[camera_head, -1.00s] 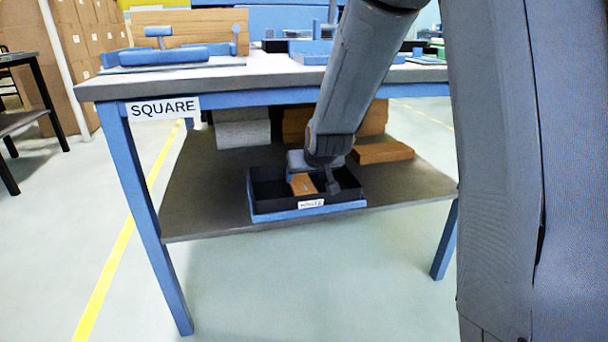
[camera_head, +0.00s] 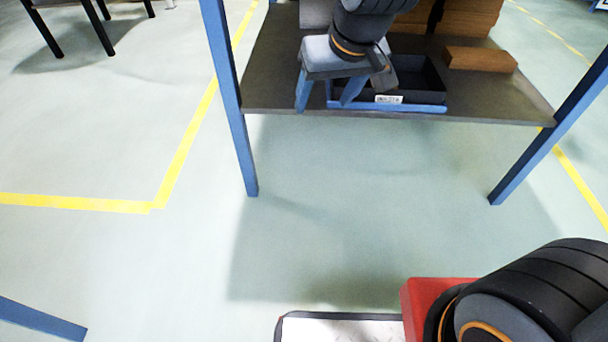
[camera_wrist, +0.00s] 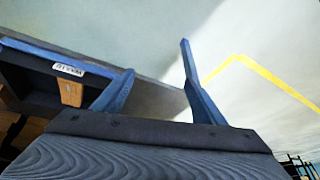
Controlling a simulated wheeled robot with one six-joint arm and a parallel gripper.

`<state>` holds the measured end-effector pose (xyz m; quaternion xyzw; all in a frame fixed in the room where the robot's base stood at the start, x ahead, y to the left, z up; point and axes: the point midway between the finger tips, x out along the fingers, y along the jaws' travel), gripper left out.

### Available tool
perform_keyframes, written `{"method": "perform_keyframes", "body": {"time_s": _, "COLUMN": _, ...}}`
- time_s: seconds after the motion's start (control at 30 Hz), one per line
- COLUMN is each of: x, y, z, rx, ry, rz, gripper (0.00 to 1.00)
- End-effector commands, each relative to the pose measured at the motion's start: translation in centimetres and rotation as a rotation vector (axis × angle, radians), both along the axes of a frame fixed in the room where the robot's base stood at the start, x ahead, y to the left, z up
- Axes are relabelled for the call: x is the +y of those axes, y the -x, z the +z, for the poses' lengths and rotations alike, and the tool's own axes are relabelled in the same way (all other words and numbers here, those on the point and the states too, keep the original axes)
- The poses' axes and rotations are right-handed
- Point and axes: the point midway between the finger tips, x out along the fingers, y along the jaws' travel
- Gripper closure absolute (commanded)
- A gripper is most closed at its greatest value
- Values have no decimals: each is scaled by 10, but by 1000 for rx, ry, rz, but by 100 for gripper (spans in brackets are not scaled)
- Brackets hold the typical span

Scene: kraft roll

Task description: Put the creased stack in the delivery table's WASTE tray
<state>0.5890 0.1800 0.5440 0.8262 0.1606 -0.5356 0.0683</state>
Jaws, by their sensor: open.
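The tray (camera_head: 430,106), black inside with a blue outer rim and a small white label, sits on the table's lower shelf; its label is too small to read surely. It also shows at the left of the wrist view (camera_wrist: 32,82). A small brown stack (camera_wrist: 70,92) lies in it, against the labelled wall; I cannot make out creases. In the head view my arm hides that stack. My gripper (camera_head: 323,107) is open and empty, at the tray's left front end by the shelf's front edge. Its two blue fingers stand apart in the wrist view (camera_wrist: 157,57).
The dark lower shelf (camera_head: 275,85) carries a brown block (camera_head: 480,59) right of the tray and larger brown stacks (camera_head: 468,17) behind. Blue table legs (camera_head: 235,120) stand at both sides. The pale floor in front is clear, with yellow lines (camera_head: 187,145).

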Motion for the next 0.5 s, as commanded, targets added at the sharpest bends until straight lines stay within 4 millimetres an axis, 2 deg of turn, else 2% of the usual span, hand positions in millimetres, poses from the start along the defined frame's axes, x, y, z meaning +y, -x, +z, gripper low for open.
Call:
{"method": "perform_keyframes", "body": {"time_s": 0.03, "x": 19, "y": 38, "z": 5, "rx": 49, "ry": 10, "rz": 69, "gripper": 35}}
{"method": "perform_keyframes", "body": {"time_s": 0.1, "x": 32, "y": 87, "z": 7, "rx": 123, "ry": 34, "rz": 145, "gripper": 35}}
{"method": "perform_keyframes", "body": {"time_s": 0.2, "x": 40, "y": 145, "z": 10, "rx": 211, "ry": 72, "rz": 239, "gripper": 35}}
{"method": "perform_keyframes", "body": {"time_s": 0.33, "x": 37, "y": 196, "z": 13, "rx": 289, "ry": 114, "rz": 319, "gripper": 35}}
{"method": "perform_keyframes", "body": {"time_s": 0.4, "x": 35, "y": 211, "z": 14, "rx": 313, "ry": 127, "rz": 341, "gripper": 35}}
{"method": "perform_keyframes", "body": {"time_s": 0.5, "x": 33, "y": 220, "z": 14, "rx": 330, "ry": 137, "rz": 354, "gripper": 35}}
